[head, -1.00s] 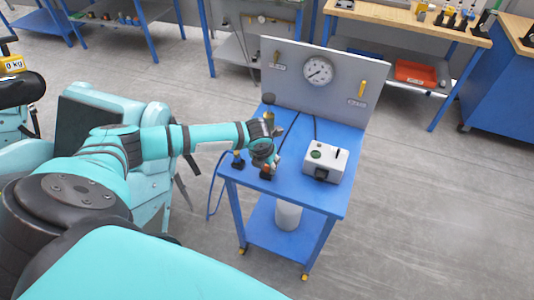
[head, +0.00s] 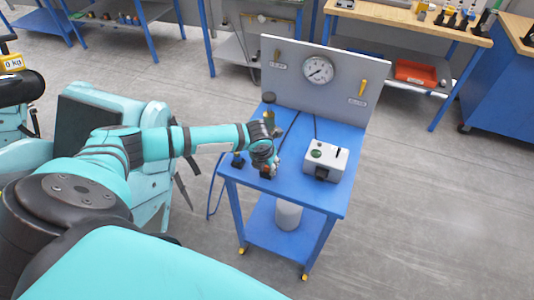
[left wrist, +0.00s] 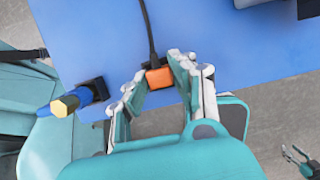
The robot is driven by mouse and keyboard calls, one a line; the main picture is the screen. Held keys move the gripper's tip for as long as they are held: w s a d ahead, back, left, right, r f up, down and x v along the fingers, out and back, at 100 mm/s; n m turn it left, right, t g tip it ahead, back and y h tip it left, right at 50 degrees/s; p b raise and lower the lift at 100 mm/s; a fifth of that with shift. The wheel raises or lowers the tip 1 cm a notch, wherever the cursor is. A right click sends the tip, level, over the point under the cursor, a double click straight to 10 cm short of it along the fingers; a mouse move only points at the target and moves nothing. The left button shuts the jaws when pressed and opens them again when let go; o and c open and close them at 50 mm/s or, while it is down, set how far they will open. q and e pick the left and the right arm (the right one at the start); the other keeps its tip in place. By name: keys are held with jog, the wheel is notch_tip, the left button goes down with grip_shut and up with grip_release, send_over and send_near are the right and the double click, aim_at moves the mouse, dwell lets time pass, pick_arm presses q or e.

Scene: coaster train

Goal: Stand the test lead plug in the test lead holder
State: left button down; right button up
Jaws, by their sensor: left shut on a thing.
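The orange test lead plug (left wrist: 159,78), with a black cable running off it, is between the fingers of my left gripper (left wrist: 158,68) in the left wrist view. The gripper is shut on it. In the head view my left gripper (head: 273,163) is low over the front left of the blue table, at a small black block (head: 266,173) that may be the test lead holder. The arm partly hides this block, and I cannot tell whether the plug is inside it. My right gripper (left wrist: 291,153) appears small and open at the lower right of the left wrist view.
Another black block (left wrist: 96,89) beside the gripper bears a blue and yellow piece (left wrist: 66,103). A white box (head: 325,160) stands on the blue table (head: 320,198) to the right. A grey panel (head: 340,83) with a gauge rises behind. A dark-capped jar (head: 269,115) stands behind my gripper.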

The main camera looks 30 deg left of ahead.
pick_arm(q)
jog(key=shift+r+p, duration=1.35)
jog(key=shift+r, duration=0.15)
jog(key=shift+f+b, duration=0.75)
jog(key=shift+f, duration=0.6)
dwell(1.3)
jog(key=shift+r+p, duration=0.7)
jog(key=shift+r, duration=0.65)
jog(key=shift+f+b, duration=0.8)
jog(key=shift+f, duration=0.7)
dwell(1.0)
